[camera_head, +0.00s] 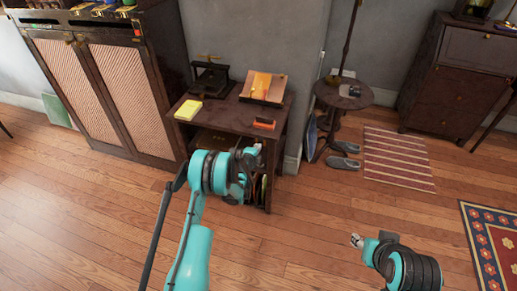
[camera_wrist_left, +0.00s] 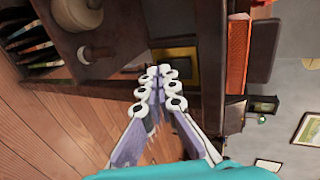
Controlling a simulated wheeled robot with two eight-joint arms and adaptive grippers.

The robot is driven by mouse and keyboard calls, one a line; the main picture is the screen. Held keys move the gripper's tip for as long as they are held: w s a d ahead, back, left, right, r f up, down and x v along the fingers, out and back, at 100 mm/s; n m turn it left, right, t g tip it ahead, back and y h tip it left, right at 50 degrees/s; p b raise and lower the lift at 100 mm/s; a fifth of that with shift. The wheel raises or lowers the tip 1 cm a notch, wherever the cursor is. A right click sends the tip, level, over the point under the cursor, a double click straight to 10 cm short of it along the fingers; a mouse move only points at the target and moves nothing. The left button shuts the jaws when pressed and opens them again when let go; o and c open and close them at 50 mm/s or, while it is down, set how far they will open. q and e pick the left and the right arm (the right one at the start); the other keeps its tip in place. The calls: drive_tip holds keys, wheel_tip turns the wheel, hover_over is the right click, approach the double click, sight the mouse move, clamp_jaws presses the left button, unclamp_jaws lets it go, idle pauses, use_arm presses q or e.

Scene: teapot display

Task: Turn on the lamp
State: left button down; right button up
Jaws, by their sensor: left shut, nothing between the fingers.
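A thin dark upright pole (camera_head: 348,38), which looks like a lamp's stand, rises by the small round table at the upper middle of the head view. Its top is cut off, so no shade, switch or glow shows. My left gripper (camera_head: 254,152) is in front of the small dark desk, well to the left of and nearer than the pole. In the left wrist view its fingers (camera_wrist_left: 163,76) are together with nothing between them. My right gripper (camera_head: 357,240) is low at the right over open floor, small and unclear.
The desk (camera_head: 226,116) holds a yellow pad (camera_head: 188,110), an orange item (camera_head: 264,123) and a book stand (camera_head: 263,88). The round table (camera_head: 343,97) stands beside a wall corner. Grey slippers (camera_head: 343,163) and a striped rug (camera_head: 398,160) lie on the floor.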

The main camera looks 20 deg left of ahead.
use_arm(q)
drive_tip(key=shift+w+f, duration=0.2)
drive_tip(key=shift+w, duration=0.2)
drive_tip(key=shift+r, duration=0.15)
drive_tip(key=shift+r, duration=0.7)
use_arm(e)
drive_tip(key=shift+r, duration=0.25)
